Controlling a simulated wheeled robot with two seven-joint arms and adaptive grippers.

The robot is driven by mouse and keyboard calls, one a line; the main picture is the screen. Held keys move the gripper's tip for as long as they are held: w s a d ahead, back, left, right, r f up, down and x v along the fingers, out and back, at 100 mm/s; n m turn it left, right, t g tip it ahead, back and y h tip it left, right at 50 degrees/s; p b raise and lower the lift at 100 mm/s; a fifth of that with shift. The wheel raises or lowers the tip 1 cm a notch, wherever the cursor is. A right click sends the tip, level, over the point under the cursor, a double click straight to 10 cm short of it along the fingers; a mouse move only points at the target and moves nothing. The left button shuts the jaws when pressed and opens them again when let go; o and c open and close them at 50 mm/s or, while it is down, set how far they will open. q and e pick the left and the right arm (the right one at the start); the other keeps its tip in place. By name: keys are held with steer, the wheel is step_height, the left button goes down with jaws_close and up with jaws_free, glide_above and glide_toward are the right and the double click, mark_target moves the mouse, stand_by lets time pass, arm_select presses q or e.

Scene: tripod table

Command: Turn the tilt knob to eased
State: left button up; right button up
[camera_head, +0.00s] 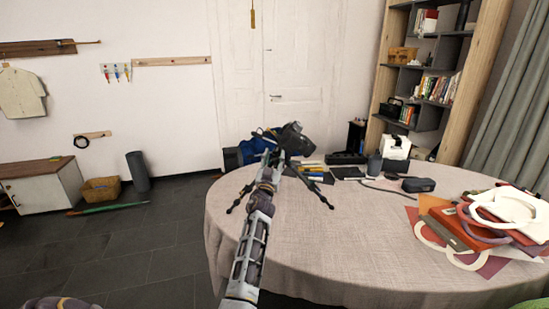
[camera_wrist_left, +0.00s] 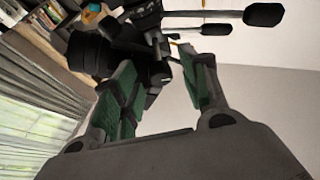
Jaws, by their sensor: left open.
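A small tripod (camera_head: 322,198) with dark legs stands near the back left edge of the round table, with a black camera (camera_head: 295,139) on top. My left gripper (camera_head: 272,158) is at the tripod head, just below and left of the camera, and hides part of it. In the left wrist view, the green-padded fingers (camera_wrist_left: 165,75) are apart, with dark parts of the tripod head between and beyond them. The camera's lens (camera_wrist_left: 90,52) is beside the left finger. I cannot tell which dark part is the tilt knob, or whether a finger touches it. My right gripper is out of view.
The round table (camera_head: 290,265) has a pale cloth with free room in front. A stack of folders and frames (camera_head: 480,222) lies at its right. A dark case (camera_head: 418,185) and small items are at the back. Two dark rods with thick ends (camera_wrist_left: 252,15) show beyond the fingers.

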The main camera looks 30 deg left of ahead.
arm_select(q)
jaws_close()
stand_by(0.3)
steer(key=shift+m, duration=0.3)
